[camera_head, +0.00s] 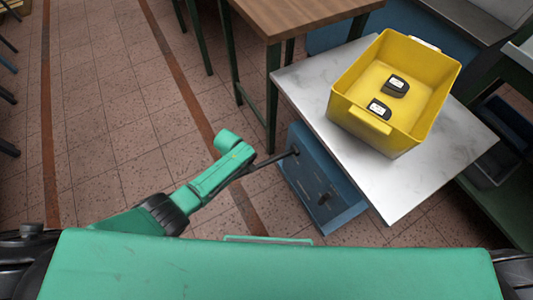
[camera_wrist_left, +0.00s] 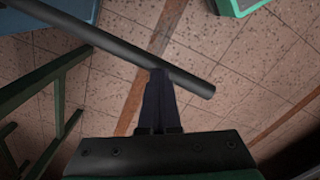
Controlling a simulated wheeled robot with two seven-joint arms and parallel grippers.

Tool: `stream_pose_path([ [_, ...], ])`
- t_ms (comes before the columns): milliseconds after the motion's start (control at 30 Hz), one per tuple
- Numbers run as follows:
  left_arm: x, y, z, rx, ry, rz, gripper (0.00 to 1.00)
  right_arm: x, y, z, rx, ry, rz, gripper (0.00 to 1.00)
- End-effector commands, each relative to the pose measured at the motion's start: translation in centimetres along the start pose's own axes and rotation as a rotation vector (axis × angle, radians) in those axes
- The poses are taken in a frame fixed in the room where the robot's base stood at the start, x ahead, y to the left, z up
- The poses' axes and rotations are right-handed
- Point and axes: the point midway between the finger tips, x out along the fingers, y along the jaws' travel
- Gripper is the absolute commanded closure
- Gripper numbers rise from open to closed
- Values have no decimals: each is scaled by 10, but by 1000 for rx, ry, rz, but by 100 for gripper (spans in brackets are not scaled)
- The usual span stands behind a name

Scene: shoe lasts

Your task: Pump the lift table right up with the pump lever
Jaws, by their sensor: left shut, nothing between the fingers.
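The lift table has a pale marble-look top (camera_head: 395,180) and a blue base (camera_head: 318,185) under it, in the head view. The pump lever (camera_head: 272,160), a dark rod, sticks out of the blue base to the left and ends behind my green left arm. In the left wrist view the lever (camera_wrist_left: 110,48) crosses from the upper left to its free end at right of centre. My left gripper (camera_wrist_left: 159,73) is shut and empty, its fingertips at the lever near that end; whether they touch it I cannot tell. The head view hides its fingers. My right gripper is out of view.
A yellow crate (camera_head: 448,88) with two dark objects (camera_head: 397,86) stands on the lift table. A brown wooden table (camera_head: 300,12) with green legs is behind it on the left. Dark green shelving stands at the right.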

Motion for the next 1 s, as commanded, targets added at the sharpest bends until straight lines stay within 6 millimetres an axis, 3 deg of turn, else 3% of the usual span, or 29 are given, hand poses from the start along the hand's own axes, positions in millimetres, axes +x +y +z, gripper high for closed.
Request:
stream_pose_path([
  [267, 4, -3, 2, -1, -5, -7, 100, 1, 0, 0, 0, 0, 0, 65],
  [533, 35, -5, -1, -2, -1, -7, 100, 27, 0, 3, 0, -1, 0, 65],
  [667, 9, -2, -1, -1, 0, -4, 100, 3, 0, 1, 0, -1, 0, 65],
  [1000, -90, 13, 4, -1, 1, -4, 100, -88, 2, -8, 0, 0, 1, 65],
])
